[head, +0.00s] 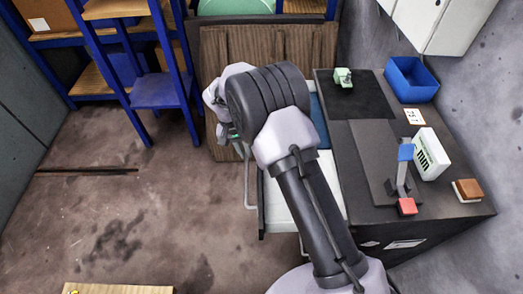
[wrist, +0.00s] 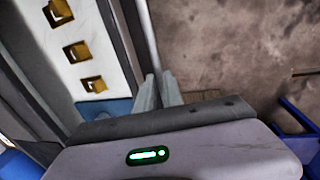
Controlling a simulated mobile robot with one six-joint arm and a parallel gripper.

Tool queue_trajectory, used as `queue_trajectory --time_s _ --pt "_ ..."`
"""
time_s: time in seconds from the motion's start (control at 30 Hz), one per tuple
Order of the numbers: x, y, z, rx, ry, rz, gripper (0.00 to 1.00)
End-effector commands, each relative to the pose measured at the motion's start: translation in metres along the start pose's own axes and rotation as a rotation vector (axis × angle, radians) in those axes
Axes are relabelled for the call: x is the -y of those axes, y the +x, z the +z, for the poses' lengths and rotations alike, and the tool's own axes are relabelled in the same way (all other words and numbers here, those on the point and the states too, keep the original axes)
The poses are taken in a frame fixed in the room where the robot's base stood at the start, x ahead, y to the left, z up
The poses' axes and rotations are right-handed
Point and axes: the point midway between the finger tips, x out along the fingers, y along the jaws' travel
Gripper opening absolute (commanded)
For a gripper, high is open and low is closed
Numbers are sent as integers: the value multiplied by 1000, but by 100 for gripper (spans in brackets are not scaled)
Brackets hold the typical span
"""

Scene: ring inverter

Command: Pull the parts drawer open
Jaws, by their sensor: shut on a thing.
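The parts drawer (head: 278,208) stands pulled out from the left side of the dark workbench. Its white inside shows beside my arm. In the wrist view the drawer's white insert (wrist: 88,25) holds brass-coloured parts (wrist: 77,52) in square pockets, with a blue section at its near end. A thin grey bar handle (wrist: 148,35) runs along the drawer's outer side; it also shows in the head view (head: 247,185). My gripper (wrist: 158,92) is shut on this handle. In the head view my arm hides the fingertips and part of the drawer.
On the bench top (head: 372,150) are a green part (head: 343,77), a blue bin (head: 411,79), a white block (head: 431,155), a stand with blue and red pieces (head: 404,175) and a brown block (head: 468,189). Blue shelving (head: 160,90) stands at back left. The floor left of the drawer is clear.

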Motion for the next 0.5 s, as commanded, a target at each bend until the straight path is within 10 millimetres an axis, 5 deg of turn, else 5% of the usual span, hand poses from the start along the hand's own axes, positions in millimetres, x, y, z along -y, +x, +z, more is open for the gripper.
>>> queue_trajectory --time_s 0.2,0.5 --pt "36 -7 0 -1 -1 -1 0" --pt "59 -12 0 -1 0 0 0"
